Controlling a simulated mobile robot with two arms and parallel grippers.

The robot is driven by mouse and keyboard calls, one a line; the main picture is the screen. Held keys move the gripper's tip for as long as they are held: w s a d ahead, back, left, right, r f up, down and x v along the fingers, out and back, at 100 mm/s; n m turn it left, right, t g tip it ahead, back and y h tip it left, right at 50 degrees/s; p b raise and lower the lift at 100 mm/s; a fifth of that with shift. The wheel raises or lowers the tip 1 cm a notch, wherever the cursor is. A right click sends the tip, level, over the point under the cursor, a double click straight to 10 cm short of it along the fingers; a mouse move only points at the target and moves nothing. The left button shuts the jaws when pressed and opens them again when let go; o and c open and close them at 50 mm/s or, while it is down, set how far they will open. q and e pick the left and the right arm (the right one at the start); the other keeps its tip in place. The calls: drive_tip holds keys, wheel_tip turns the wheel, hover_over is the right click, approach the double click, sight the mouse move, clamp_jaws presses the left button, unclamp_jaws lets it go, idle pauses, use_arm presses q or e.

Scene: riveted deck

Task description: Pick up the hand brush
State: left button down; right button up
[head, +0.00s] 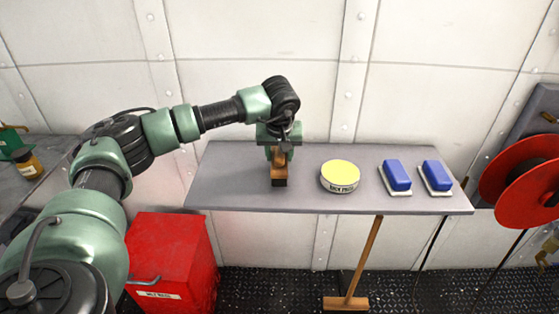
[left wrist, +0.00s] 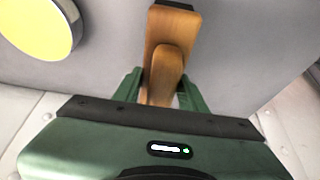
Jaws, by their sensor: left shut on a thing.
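The hand brush (head: 279,181) is a wooden block with a raised wooden grip and dark bristles at its near end. It is at the left-middle of the grey table (head: 234,188). My left gripper (head: 279,153) comes down over it from above and is shut on its grip. In the left wrist view, the green fingers of my left gripper (left wrist: 160,92) stand on either side of the brush's wooden grip (left wrist: 167,62). I cannot tell whether the brush touches the tabletop. My right gripper is not in view.
A round tin with a yellow lid (head: 340,175) stands right of the brush. Two blue-and-white blocks (head: 397,176) (head: 436,176) lie farther right. A red cabinet (head: 172,258) is below left, a red reel (head: 522,180) at right. A riveted wall is behind.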

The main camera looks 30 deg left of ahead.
use_arm(q)
wheel_tip(320, 180, up, 18)
drive_tip(key=shift+f, duration=0.1)
